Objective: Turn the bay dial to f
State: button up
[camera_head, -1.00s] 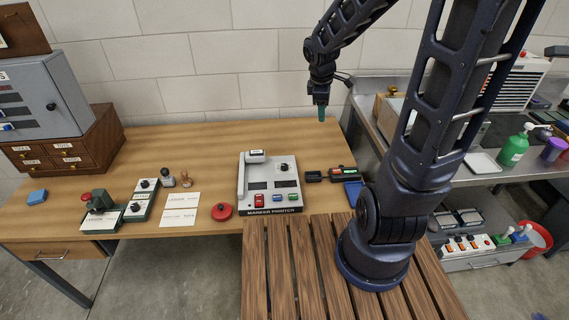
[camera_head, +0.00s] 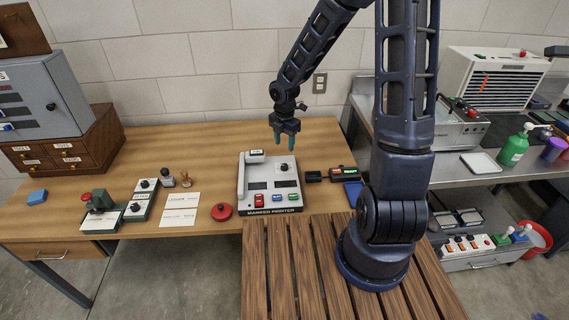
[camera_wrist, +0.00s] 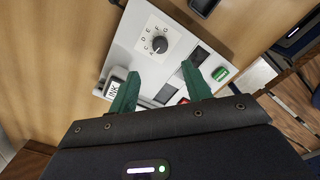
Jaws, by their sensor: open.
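The marker printer (camera_head: 270,199) is a pale grey device with a black front edge, standing on the wooden table. Its black dial (camera_head: 284,167) sits on a white plate at the upper right. In the wrist view the dial (camera_wrist: 160,45) has letters around it; which letter it points at is too small to tell. My gripper (camera_head: 284,142) is above and behind the dial in the head view, apart from it. Its green fingers are open and empty. In the wrist view the dial lies just beyond the gap between the fingertips (camera_wrist: 160,70).
The printer has an INK part (camera_wrist: 115,91) and red, blue and green buttons along its front. A red round object (camera_head: 221,212) and white cards (camera_head: 180,209) lie left of it.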

aim_at(284, 165)
notch_tip(284, 165, down, 11)
jog(key=shift+r, duration=0.15)
dwell(0.4)
jog(key=c, duration=1)
